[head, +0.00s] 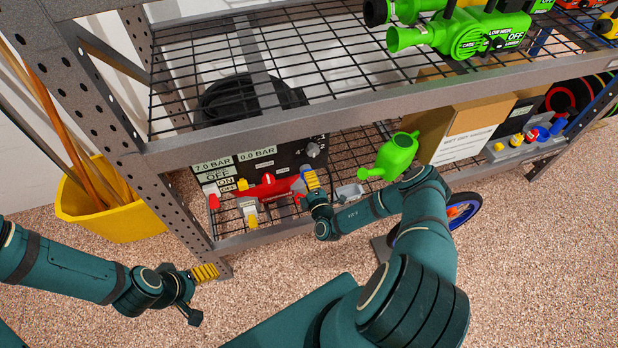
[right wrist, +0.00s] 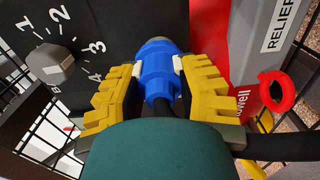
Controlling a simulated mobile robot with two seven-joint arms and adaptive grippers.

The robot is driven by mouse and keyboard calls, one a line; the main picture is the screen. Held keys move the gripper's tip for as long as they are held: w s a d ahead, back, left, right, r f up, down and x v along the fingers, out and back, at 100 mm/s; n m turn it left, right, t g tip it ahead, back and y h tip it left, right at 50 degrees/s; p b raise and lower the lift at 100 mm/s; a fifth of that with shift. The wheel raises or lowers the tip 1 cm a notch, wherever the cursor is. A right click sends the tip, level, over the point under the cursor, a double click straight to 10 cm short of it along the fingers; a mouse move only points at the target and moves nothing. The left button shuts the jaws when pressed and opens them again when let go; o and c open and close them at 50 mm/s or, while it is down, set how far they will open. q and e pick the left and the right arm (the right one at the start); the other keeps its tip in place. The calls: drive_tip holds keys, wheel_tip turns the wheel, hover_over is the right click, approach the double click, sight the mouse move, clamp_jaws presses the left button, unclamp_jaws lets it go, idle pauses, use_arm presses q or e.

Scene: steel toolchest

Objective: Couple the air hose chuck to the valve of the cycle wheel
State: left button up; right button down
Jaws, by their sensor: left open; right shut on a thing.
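The wheel (head: 464,211), with a blue rim and orange middle, is low behind my right arm, which hides much of it; its valve cannot be made out. My right gripper (head: 309,180) is shut on a blue cylindrical fitting, which I take to be the air hose chuck (right wrist: 156,62). In the right wrist view the yellow fingers of my right gripper (right wrist: 158,72) clasp its sides. A black hose leaves it towards the wrist. The fitting is in front of a black panel (right wrist: 100,25) with a numbered knob. My left gripper (head: 205,273) is open and empty, beside the shelf's front post.
The steel shelf (head: 330,118) overhangs the panel, with green tools (head: 470,32) on its upper level. A green watering can (head: 395,154) and a cardboard box (head: 465,120) are right of the panel. A yellow bin (head: 120,215) stands left. The front floor is clear.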

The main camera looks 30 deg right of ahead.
drive_tip(key=shift+s+a, duration=0.15)
drive_tip(key=shift+s, duration=0.5)
drive_tip(key=shift+p+v, duration=0.65)
drive_tip(key=shift+v, duration=0.65)
drive_tip(key=shift+r, duration=0.1)
